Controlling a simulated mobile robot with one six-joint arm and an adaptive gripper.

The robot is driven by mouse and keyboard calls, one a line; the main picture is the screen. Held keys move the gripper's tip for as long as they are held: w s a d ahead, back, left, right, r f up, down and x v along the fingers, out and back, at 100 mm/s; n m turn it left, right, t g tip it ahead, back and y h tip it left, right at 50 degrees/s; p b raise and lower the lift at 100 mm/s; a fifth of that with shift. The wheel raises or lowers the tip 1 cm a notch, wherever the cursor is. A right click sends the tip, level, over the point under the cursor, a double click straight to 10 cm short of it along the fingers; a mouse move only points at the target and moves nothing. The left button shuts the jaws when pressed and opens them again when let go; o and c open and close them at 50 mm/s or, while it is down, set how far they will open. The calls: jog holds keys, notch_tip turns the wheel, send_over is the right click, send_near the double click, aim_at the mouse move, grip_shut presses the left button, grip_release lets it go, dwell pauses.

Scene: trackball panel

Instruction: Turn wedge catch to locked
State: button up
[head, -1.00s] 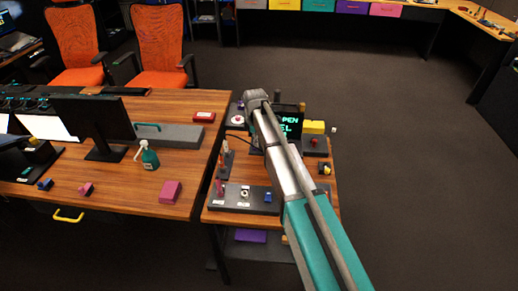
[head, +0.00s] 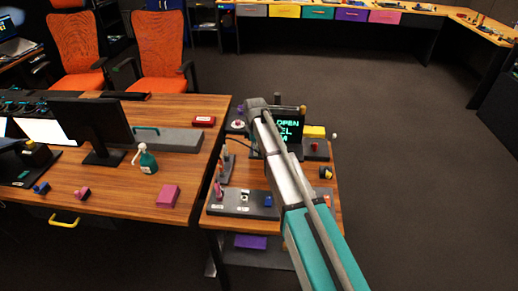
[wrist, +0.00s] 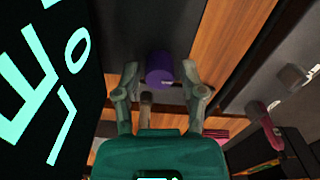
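I cannot tell for sure which part is the wedge catch. In the wrist view, a purple cylindrical knob (wrist: 160,68) stands on a dark plate (wrist: 140,25). My gripper (wrist: 161,78) is open, with its two fingertips apart on either side of the knob in the picture; I cannot tell whether they touch it. A short brown-grey peg (wrist: 146,105) shows between the fingers, closer to the palm. In the head view, my arm reaches over the small wooden side table (head: 240,172); the gripper itself is hidden behind my arm and the screen.
A black screen with green letters (head: 288,130) stands close to my arm; in the wrist view it fills the left side (wrist: 45,80). A dark panel with small controls (head: 243,204) lies at the table's front. A desk with a monitor (head: 95,120) stands left.

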grip_shut()
jog(key=shift+d, duration=0.65)
jog(key=shift+a, duration=0.7)
jog(key=m, duration=0.5)
jog(key=shift+w+a+r, duration=0.1)
jog(key=shift+w+a, duration=0.05)
jog(key=shift+a+m, duration=0.15)
jog(key=shift+m, duration=0.85)
jog(key=m, duration=0.6)
jog(key=shift+d, duration=0.25)
jog(key=shift+s+m, duration=0.2)
jog(key=shift+m, duration=2.3)
